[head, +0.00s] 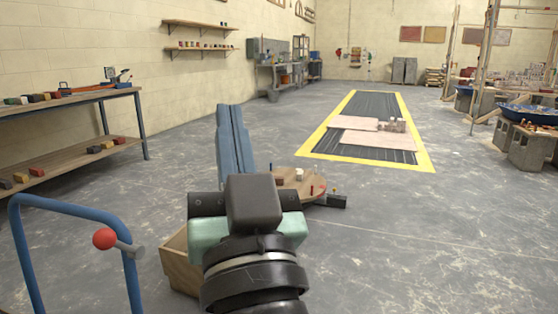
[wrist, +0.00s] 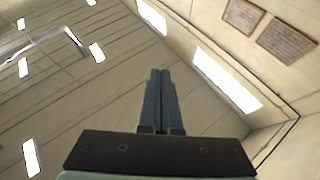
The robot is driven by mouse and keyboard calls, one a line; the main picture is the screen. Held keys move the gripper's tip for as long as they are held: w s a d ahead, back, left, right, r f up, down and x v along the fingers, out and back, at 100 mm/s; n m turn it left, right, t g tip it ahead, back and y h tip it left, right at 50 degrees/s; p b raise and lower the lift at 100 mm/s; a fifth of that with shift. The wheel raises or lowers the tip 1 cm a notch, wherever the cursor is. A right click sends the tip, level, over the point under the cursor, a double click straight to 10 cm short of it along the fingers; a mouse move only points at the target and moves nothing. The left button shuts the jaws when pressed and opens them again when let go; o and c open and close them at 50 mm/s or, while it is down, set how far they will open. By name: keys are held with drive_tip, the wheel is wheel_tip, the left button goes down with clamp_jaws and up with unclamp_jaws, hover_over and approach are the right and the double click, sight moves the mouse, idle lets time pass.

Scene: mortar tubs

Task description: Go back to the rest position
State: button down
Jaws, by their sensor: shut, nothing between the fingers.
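My gripper (head: 230,107) stands up in front of me in the head view, with its two blue-grey fingers side by side and pointing upward. In the wrist view my gripper (wrist: 161,72) has its fingers together with nothing between them. Behind them are only the ceiling and upper walls, so it is clear of any object. The dark wrist and pale green arm part hide some of the floor and things behind them.
A blue rail (head: 70,208) with a red knob stands left. A workbench (head: 65,103) lines the left wall. Blue tubs (head: 530,114) stand right. Open floor lies centre-right.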

drive_tip(key=s+d+r+m+t+h+p, duration=0.1)
drive_tip(key=s+d+r+t+h+p, duration=0.2)
drive_tip(key=r, duration=0.6)
drive_tip(key=s+d+r+t+h+p, duration=0.1)
drive_tip(key=s+d+r+h+p, duration=0.15)
drive_tip(key=s+r, duration=0.4)
wheel_tip(320, 180, up, 36)
drive_tip(key=w+a+p, duration=0.1)
drive_tip(key=w+p, duration=0.1)
drive_tip(key=p, duration=3.3)
